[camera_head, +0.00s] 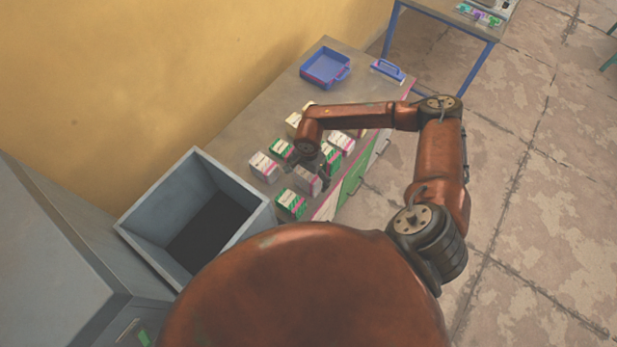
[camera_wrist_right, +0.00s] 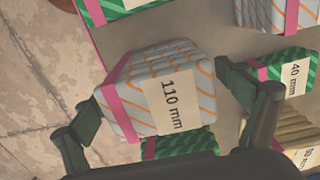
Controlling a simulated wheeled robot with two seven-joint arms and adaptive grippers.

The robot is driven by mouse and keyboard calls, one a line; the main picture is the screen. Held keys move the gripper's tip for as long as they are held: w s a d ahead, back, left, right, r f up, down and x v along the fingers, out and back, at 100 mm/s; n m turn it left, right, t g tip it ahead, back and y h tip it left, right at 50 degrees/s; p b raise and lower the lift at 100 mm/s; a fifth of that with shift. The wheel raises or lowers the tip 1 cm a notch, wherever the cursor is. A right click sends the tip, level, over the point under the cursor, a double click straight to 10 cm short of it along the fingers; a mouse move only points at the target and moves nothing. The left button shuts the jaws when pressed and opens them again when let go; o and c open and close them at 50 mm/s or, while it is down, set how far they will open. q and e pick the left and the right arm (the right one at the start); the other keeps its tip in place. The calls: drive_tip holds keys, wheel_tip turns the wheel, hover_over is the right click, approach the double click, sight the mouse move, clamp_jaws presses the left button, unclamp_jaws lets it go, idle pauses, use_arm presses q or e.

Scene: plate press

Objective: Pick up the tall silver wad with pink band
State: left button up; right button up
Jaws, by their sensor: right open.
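A silver wad with orange stripes and a pink band (camera_wrist_right: 158,90), labelled "110 mm", sits between the fingers of my right gripper (camera_wrist_right: 160,102) in the right wrist view. The fingers are open, one on each side, with a gap visible at the right finger. In the head view this wad (camera_head: 307,181) is partly covered by my right gripper (camera_head: 322,172), which is just above it at the table's front edge. Another pale wad with a pink band (camera_head: 263,166) stands to its left, and one more (camera_wrist_right: 292,14) shows at the wrist view's top right. My left gripper is out of view.
Green wads (camera_head: 291,204) stand close around, one labelled "40 mm" (camera_wrist_right: 292,76) beside the right finger. A cream wad (camera_wrist_right: 290,130) is at the lower right. A grey open bin (camera_head: 160,205) is left of the table (camera_head: 235,140). A blue tray (camera_head: 325,68) lies at the far end.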

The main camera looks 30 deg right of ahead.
drive_tip(key=shift+f, duration=0.9)
drive_tip(key=c, duration=0.5)
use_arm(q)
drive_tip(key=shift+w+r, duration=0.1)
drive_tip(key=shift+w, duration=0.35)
use_arm(e)
drive_tip(key=c, duration=0.8)
